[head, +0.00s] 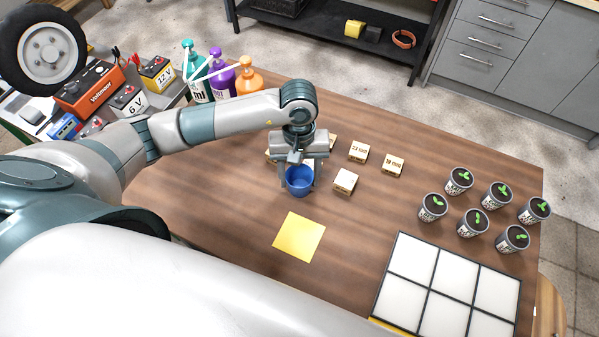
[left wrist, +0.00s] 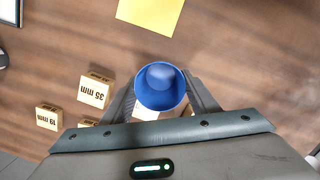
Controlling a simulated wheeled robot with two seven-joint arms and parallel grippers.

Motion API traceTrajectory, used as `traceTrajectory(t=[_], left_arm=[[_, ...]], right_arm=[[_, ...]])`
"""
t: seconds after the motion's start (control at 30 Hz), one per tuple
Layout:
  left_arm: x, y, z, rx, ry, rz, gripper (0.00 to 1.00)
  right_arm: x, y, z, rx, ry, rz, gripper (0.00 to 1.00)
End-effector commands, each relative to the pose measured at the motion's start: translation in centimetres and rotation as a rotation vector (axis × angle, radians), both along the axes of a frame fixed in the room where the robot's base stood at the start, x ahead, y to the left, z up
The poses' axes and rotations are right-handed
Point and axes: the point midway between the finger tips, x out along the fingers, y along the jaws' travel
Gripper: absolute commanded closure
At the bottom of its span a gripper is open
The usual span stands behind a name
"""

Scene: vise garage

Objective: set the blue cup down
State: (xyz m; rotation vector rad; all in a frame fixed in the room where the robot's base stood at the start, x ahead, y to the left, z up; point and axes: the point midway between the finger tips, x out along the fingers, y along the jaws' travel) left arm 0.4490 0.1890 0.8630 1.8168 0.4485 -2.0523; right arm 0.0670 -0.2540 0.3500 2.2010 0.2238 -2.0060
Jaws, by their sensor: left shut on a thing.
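The blue cup (head: 299,181) is upright between the fingers of my left gripper (head: 299,174), which is shut on it. The cup also shows in the left wrist view (left wrist: 160,87), its open mouth facing the camera, with a finger on each side. A flat yellow square (head: 299,238) lies on the table in front of the cup, apart from it; it is also at the top of the left wrist view (left wrist: 151,12). How high the cup is above the table is hard to tell. My right gripper is not in view.
Wooden blocks (head: 345,181) with size labels stand right of and behind the cup, some partly hidden by my gripper. Several potted seedlings (head: 473,222) and a white-panelled grid tray (head: 457,283) are at the right of the wooden table (head: 215,220). Bottles (head: 222,78) stand behind.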

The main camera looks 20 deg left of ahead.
Motion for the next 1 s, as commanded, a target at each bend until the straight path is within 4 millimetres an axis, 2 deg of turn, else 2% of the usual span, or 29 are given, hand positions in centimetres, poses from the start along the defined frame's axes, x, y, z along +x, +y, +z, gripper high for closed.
traceTrajectory(t=[0.43,0.47,0.5,0.53,1.0], left_arm=[[0.05,0.02,-0.46,0.001,-0.002,-0.001,0.67],[0.05,0.01,-0.36,0.001,-0.002,-0.001,0.41],[0.04,0.01,-0.31,0.000,-0.001,-0.001,0.31],[0.03,0.01,-0.31,0.000,-0.001,-0.001,0.27],[0.02,-0.01,0.07,0.000,-0.001,0.000,0.27]], right_arm=[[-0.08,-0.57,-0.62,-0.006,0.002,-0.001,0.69],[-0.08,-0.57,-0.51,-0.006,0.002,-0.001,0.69],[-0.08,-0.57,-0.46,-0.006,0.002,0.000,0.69],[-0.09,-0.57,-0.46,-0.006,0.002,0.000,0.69],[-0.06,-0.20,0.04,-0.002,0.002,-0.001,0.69]])
